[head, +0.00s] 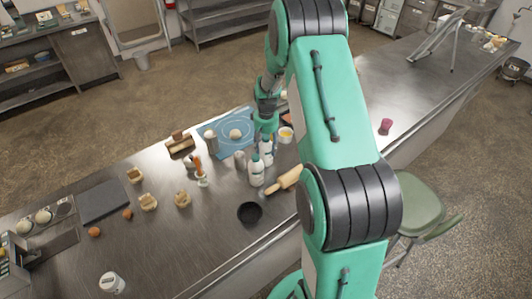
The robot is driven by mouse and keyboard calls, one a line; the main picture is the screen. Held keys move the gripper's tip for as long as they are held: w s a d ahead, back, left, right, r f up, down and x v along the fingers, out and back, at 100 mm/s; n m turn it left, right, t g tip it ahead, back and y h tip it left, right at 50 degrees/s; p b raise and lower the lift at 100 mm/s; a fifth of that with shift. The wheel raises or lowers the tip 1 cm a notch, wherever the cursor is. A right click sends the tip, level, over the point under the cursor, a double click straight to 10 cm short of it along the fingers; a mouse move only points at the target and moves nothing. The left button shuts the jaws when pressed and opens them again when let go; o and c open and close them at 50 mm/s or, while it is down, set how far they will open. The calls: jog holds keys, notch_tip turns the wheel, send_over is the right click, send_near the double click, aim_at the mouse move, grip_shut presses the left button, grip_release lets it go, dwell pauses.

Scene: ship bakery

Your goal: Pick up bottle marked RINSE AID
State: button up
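Two white bottles stand close together on the steel counter (165,235) in the head view. The nearer white bottle (256,174) has a green cap, and the farther white bottle (267,153) stands just behind it to the right. The lettering is too small to read, so I cannot tell which one is marked RINSE AID. My gripper (265,122) points down just above the farther bottle and hides part of its top. I cannot tell whether it touches the bottle or whether its fingers are open or shut.
A rolling pin (288,178) lies right of the bottles, with a dark bowl (250,212) in front.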

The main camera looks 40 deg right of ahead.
grip_shut()
jog(key=shift+r, duration=0.1)
jog(key=shift+r, duration=4.95)
